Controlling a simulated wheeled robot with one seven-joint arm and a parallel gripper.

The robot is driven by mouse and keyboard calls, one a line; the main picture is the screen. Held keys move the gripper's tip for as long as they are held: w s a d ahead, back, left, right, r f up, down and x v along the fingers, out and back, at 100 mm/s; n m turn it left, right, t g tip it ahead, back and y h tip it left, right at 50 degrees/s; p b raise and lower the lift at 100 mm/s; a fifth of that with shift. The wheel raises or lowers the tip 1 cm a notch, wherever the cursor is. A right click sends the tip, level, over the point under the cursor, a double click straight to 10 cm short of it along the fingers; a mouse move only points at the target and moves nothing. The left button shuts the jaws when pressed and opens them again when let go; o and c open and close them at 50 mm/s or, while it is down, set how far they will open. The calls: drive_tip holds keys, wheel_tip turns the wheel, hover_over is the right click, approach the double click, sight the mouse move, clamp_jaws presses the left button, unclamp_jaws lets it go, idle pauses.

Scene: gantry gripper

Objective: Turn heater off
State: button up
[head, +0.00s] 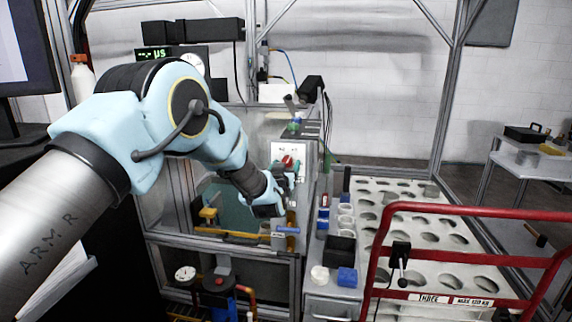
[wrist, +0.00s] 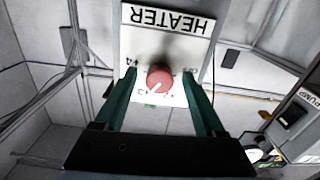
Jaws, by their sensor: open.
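The heater panel (wrist: 166,28) is a white plate with the word HEATER, upside down in the wrist view. On it is a round red knob (wrist: 160,78) with a white pointer mark and printed numbers around it. In the wrist view my gripper (wrist: 161,84) is open, with one green finger on each side of the knob. I cannot tell whether the fingers touch it. In the head view the red knob (head: 288,161) shows on the white panel (head: 289,149), just beyond my gripper (head: 288,178).
A PUMP panel (wrist: 307,98) stands at the right in the wrist view. In the head view a red rail (head: 470,212) crosses the right front, before a white rack with several round holes (head: 430,237). Small cups and blue blocks (head: 347,277) stand beside the rack.

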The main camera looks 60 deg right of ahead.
clamp_jaws()
idle(0.6)
